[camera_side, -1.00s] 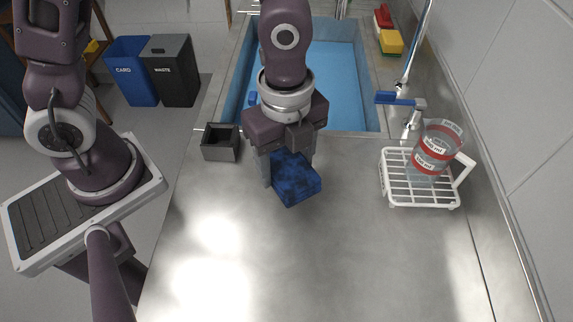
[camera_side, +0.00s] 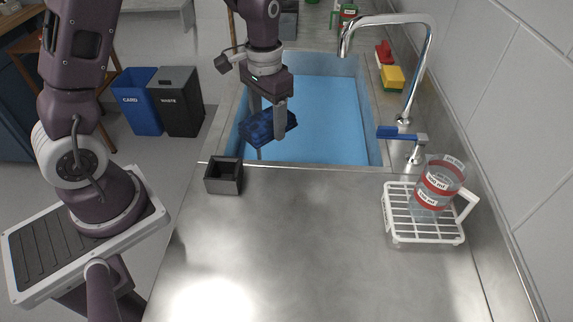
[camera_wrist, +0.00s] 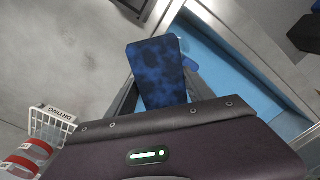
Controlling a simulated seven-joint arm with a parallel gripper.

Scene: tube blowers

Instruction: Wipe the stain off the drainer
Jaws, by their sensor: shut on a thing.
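My gripper (camera_side: 268,138) is shut on a dark blue mottled sponge (camera_side: 270,126), held between its two fingers. In the side view it hangs over the blue sink basin, behind the sink's front edge. The wrist view shows the sponge (camera_wrist: 158,70) between the fingers. The drainer (camera_side: 300,235) is the grey metal worktop in front of the sink. It carries bright glare and faint darker patches; I cannot make out a clear stain. Its surface also fills the upper left of the wrist view (camera_wrist: 60,50).
A small dark open box (camera_side: 224,176) stands at the drainer's back left. A white rack (camera_side: 400,236) with a red-banded measuring jug (camera_side: 437,187) stands at the right. A tap (camera_side: 412,110) rises behind them. The sink (camera_side: 335,110) is open. The drainer's middle is clear.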

